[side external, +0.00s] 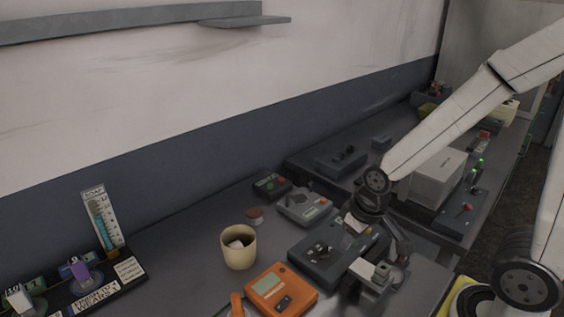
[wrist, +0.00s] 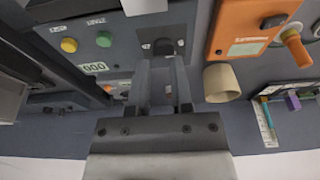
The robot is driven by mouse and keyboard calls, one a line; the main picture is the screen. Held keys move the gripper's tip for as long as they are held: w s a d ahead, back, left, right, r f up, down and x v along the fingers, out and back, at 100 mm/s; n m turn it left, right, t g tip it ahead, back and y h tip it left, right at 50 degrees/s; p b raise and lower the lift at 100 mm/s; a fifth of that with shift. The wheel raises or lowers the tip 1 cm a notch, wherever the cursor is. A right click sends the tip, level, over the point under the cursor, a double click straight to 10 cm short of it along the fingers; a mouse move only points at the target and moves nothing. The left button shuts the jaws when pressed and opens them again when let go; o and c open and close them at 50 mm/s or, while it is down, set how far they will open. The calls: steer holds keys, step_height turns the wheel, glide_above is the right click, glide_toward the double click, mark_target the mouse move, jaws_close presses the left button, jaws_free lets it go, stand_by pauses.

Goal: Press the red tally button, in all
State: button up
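My gripper (wrist: 163,68) shows in the wrist view with its two fingers apart and nothing seen held between them. The fingertips are beside a black knob or button (wrist: 163,47) on a dark grey panel. That panel also carries a yellow button (wrist: 68,45), a green button (wrist: 103,39) and a counter reading 000 (wrist: 93,68). In the side view my gripper (side external: 388,243) hangs at the right of the dark panel (side external: 315,252). Whether it touches is unclear. I cannot identify a red tally button for certain; a small dark box (side external: 271,184) shows a tiny reddish spot.
An orange device (side external: 282,290) and a beige cup (side external: 238,247) stand left of the panel. A grey device (side external: 305,207) lies behind it. A white box (side external: 438,178) and a panel with a red knob (side external: 467,207) stand at the right.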

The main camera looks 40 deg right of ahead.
jaws_close()
stand_by(1.3)
